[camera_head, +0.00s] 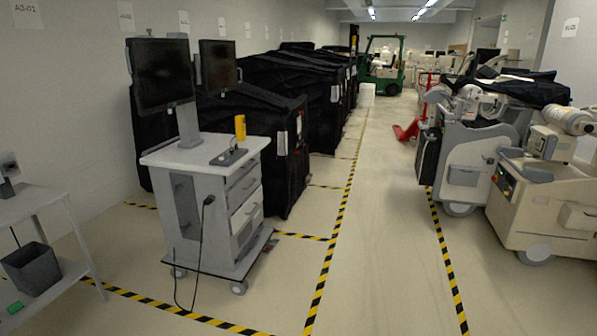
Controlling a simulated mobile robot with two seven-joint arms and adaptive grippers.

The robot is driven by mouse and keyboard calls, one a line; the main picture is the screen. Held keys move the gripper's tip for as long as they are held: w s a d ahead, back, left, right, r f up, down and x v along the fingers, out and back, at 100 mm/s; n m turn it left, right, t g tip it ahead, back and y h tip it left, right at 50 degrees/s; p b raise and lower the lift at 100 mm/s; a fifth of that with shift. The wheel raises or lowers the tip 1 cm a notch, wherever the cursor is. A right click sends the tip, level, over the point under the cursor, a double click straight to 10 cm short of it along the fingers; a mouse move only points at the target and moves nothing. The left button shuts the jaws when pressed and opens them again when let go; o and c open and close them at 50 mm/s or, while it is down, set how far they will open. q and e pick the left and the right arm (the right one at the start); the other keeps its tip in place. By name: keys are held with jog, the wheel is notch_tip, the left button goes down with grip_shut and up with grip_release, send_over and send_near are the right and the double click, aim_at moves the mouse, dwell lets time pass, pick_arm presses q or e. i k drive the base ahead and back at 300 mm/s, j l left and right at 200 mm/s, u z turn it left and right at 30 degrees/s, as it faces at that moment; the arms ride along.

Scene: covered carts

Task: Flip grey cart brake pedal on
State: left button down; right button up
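The grey cart (214,215) stands at the left, upright on small casters, with a light top, drawers on its right side and two dark monitors on a post. A dark base plate (216,276) runs low around it, just above the floor. A small dark part (271,244) shows low at the cart's right side. I cannot tell whether it is the brake pedal, or whether the pedal is on or off. A black cable hangs down the cart's front. Neither of my grippers is in view.
Black covered carts (275,150) line the left behind the grey cart. A shelf table (45,205) with a dark bin (31,269) stands at the near left. Pale machines (548,205) stand at the right. The aisle (385,240) between the striped tapes is clear; a green forklift (384,68) is far back.

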aim_at(271, 245)
jog(key=i, duration=3.35)
jog(key=i+u, duration=0.2)
jog(key=i, duration=0.15)
